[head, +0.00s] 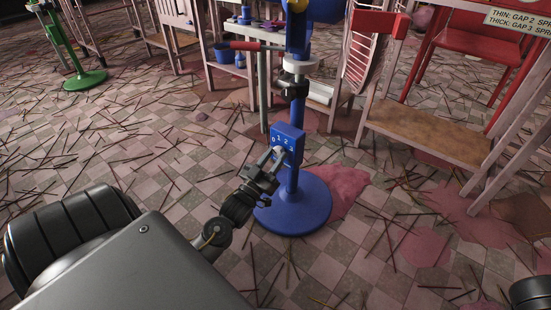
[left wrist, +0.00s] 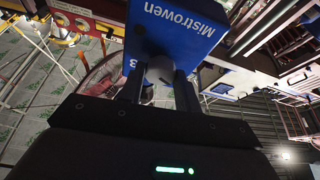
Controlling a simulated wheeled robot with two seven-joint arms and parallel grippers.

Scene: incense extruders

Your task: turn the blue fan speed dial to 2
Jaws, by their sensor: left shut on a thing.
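The blue fan stands upright on its round blue base (head: 293,207), with a blue control box (head: 288,136) on its pole. White numbers, including 0, 1 and 2, run along the box's front. In the left wrist view the box (left wrist: 172,30) bears the word Mistrowen. My left gripper (head: 278,156) reaches the lower front of the box and is shut on the small grey dial (left wrist: 160,72), which sits between its two fingers. The fingers hide much of the dial, and I cannot tell which number it points to. My right gripper is not in view.
A wooden chair with a red top rail (head: 381,25) stands right of the fan. A green stand (head: 85,80) is at far left. Thin incense sticks and pink stains cover the tiled floor.

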